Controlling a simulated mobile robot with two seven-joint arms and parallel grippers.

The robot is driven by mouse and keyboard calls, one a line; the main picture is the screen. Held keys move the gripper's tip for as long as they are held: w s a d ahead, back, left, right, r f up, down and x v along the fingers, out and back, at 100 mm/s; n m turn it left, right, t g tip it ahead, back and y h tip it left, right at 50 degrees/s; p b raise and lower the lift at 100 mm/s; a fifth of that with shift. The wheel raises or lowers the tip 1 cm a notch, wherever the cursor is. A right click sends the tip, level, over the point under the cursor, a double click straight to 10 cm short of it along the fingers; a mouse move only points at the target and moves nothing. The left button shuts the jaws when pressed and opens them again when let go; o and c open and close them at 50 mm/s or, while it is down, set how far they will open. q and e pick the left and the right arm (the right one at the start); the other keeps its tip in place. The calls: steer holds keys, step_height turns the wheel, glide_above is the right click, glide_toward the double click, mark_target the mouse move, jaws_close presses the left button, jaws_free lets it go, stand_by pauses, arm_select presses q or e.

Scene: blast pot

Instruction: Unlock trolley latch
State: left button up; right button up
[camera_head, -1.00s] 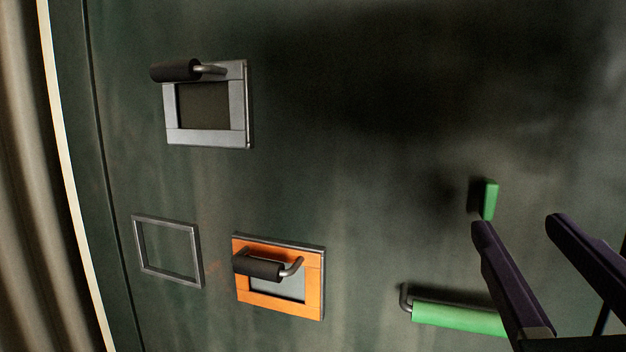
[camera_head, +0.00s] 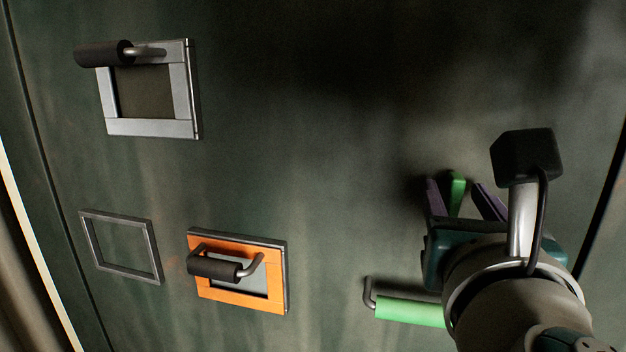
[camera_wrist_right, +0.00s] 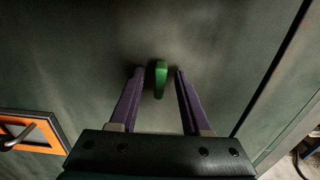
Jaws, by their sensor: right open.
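The small green latch (camera_head: 457,192) sticks out from the dark green panel, upright. In the right wrist view the green latch (camera_wrist_right: 160,79) stands between and a little beyond the fingertips. My right gripper (camera_head: 452,184) is open, with its two purple fingers on either side of the latch. The right gripper (camera_wrist_right: 157,72) shows a gap on both sides of the latch, and I see no contact. My left gripper is not in view.
A green bar handle (camera_head: 408,311) is below my right gripper. An orange-framed hatch (camera_head: 226,293) with a black handle, an empty grey frame (camera_head: 124,277) and a grey-framed hatch (camera_head: 152,128) are at left. The panel's upper middle is clear.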

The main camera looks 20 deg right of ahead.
jaws_close()
stand_by(0.3)
stand_by(0.3)
